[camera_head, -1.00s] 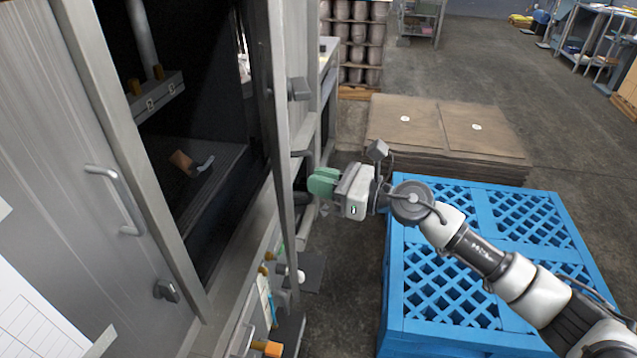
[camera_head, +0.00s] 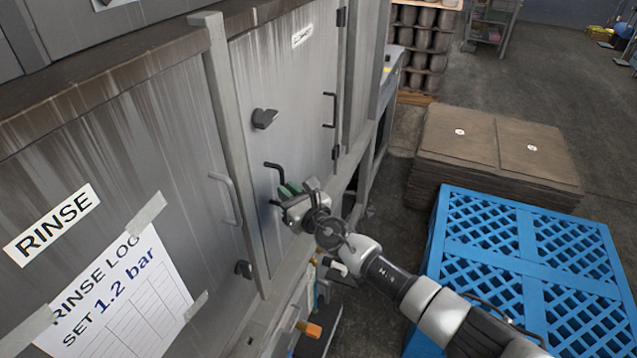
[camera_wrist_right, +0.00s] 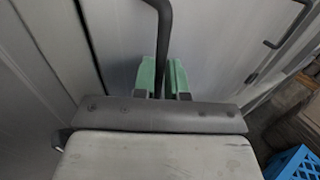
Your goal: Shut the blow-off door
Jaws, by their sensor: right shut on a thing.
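The blow-off door (camera_head: 290,95) is a grey streaked metal panel. It covers the cabinet opening to the right of the rinse door and looks level or nearly level with the frame; I cannot tell whether it is fully seated. My right gripper (camera_head: 287,192), with green fingers, is at the door's lower left, shut on its dark bent-bar handle (camera_head: 274,167). In the right wrist view the handle (camera_wrist_right: 162,45) runs between the green fingers (camera_wrist_right: 163,78). A dark latch knob (camera_head: 263,118) sits higher on the door. My left gripper is out of view.
The rinse door (camera_head: 110,150) with a paper log sheet (camera_head: 125,300) is at the left. Valves with orange handles (camera_head: 310,328) sit below the cabinet. A blue pallet (camera_head: 520,265) and stacked brown sheets (camera_head: 500,150) stand at the right. Grey floor lies between.

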